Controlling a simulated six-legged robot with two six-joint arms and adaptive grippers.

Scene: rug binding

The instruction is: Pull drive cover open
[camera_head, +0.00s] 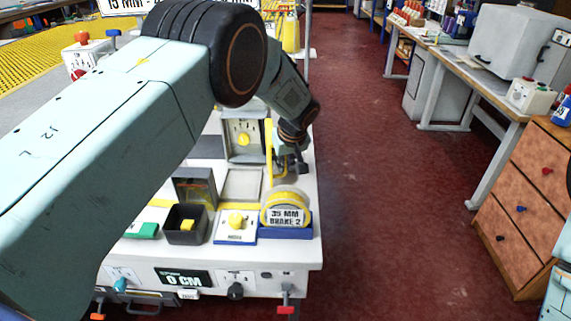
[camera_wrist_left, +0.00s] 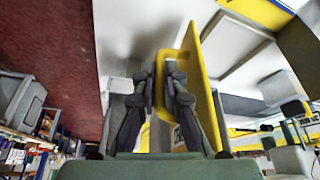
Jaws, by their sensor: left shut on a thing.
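The drive cover (camera_head: 269,150) is a yellow upright panel on the right side of the white bench, seen nearly edge-on in the head view. In the left wrist view, the yellow panel (camera_wrist_left: 207,95) stands beside the fingers, with a yellow loop handle (camera_wrist_left: 166,54) on its left face. My left gripper (camera_head: 296,169) reaches down to the cover from its right side. In the left wrist view, the fingers of my left gripper (camera_wrist_left: 167,82) are closed on the handle. The arm hides much of the bench. My right gripper is not in view.
A yellow tape roll labelled "35 MM BRAKE 2" (camera_head: 286,207) sits in a blue holder just in front of the cover. A grey box with a yellow knob (camera_head: 243,137) stands to its left. Red carpet (camera_head: 385,200) lies clear to the right of the bench.

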